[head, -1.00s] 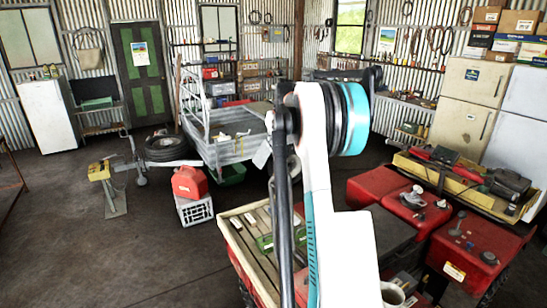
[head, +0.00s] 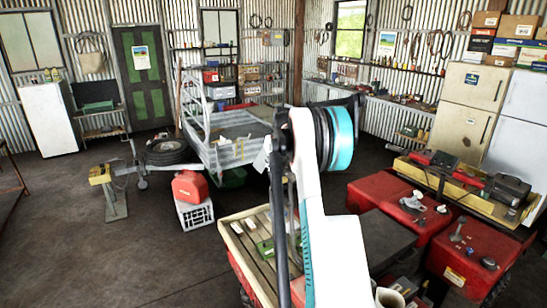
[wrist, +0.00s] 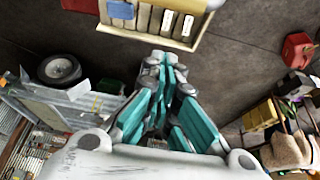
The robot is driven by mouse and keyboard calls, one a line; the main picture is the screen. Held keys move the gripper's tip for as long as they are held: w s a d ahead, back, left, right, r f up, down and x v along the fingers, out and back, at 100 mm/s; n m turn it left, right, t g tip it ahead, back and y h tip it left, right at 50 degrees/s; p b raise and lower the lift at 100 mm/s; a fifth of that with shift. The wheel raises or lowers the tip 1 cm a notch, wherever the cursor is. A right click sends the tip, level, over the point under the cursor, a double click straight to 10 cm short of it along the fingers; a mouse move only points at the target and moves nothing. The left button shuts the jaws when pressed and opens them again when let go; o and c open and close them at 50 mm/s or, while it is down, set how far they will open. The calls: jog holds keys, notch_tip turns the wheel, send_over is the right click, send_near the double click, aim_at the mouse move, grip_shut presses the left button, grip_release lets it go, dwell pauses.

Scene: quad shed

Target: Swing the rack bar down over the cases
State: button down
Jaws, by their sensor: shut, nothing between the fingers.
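A tan slatted rack tray (head: 237,256) sits on the red vehicle in the lower middle of the head view. A green case (head: 265,249) lies on it, partly hidden by my arm. In the wrist view, a tan tray edge (wrist: 140,37) with pale slats or blocks shows at the top, beyond my fingers. I cannot clearly make out the rack bar. My gripper (wrist: 165,62) has teal fingers that are shut and empty. They appear apart from the tray. I cannot pick out the fingertips in the head view.
A grey trailer (head: 228,150) with a spare wheel (head: 166,152) stands behind. A red fuel can (head: 190,185) sits on a white crate (head: 194,213). Floor at lower left is clear.

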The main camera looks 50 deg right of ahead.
jog(key=s+f, duration=0.1)
jog(key=s+a+f+p, duration=0.1)
jog(key=s, duration=0.1)
dwell(0.4)
jog(key=shift+s, duration=0.1)
